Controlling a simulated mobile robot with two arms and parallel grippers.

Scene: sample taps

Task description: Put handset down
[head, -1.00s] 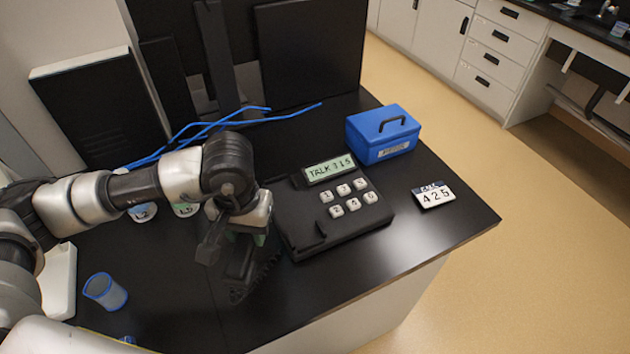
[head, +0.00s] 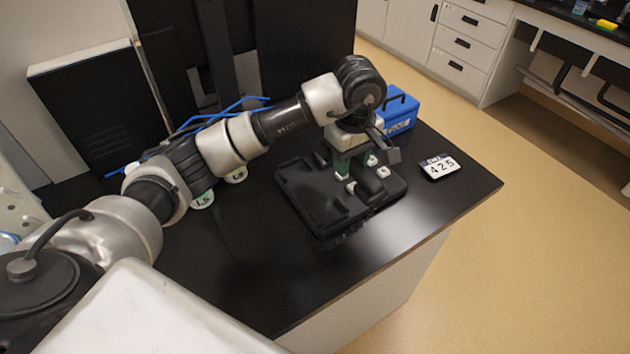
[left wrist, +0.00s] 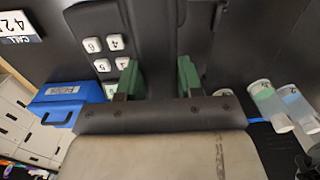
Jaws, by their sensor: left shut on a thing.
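My left gripper (head: 350,170), with green fingers, is over the black telephone base (head: 300,190) on the dark bench. In the left wrist view its fingers (left wrist: 158,80) are shut on the black handset (left wrist: 153,40), which runs between them. The handset lies over the base, beside the white keys (left wrist: 104,55). I cannot tell whether it touches the base. In the head view the arm and gripper hide the display and some keys, and the handset merges with the black base. My right gripper is out of view.
A blue box (head: 398,112) stands behind the telephone, and a white sign reading 425 (head: 440,167) lies to its right. White-lidded containers (head: 236,174) and blue tubing (head: 200,124) are to the left. The front of the bench is clear.

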